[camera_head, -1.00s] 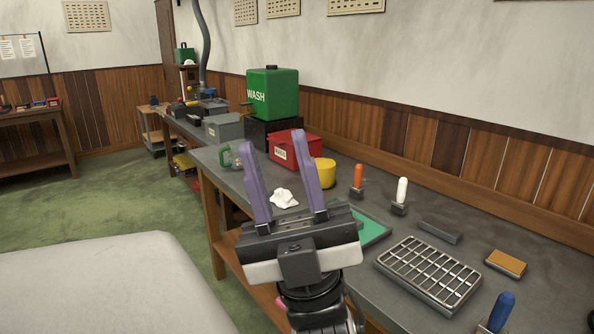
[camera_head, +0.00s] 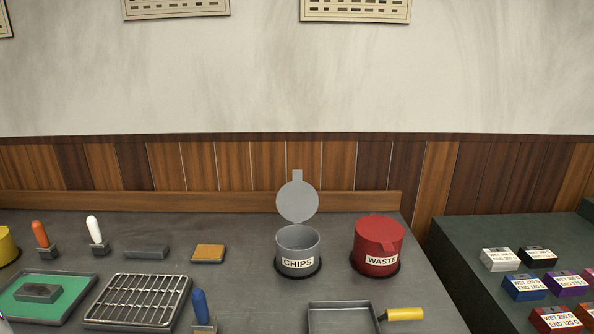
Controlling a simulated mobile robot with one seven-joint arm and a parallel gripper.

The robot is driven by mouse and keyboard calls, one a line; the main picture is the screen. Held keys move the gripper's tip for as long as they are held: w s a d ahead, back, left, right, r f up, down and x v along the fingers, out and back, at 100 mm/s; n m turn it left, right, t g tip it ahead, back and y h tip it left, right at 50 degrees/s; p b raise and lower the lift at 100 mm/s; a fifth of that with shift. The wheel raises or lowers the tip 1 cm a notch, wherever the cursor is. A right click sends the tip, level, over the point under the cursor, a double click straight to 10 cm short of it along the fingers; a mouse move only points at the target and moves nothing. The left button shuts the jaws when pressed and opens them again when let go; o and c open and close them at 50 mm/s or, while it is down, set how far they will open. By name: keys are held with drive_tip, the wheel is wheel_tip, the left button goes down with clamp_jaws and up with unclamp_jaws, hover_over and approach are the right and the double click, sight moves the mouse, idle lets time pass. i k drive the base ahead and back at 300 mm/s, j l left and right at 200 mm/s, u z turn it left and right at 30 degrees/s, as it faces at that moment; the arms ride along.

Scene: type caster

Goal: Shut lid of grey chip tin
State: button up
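The grey chip tin (camera_head: 298,256) stands on the bench in the head view, right of the picture's middle, with a white label reading CHIPS. Its round grey lid (camera_head: 297,200) is open, standing upright at the back of the tin with a tab pointing up. The tin's inside shows grey. My gripper is not in the present view.
A red WASTE tin (camera_head: 378,246) with its lid shut stands close to the right. In front lie a grey tray (camera_head: 345,320) and a yellow-handled tool (camera_head: 403,314). A tan block (camera_head: 208,253) and wire rack (camera_head: 137,301) lie left. A dark table (camera_head: 470,262) with labelled boxes stands right.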

sight(297, 202)
drive_tip(key=j+u, duration=0.1)
drive_tip(key=j, duration=1.35)
drive_tip(key=i, duration=0.9)
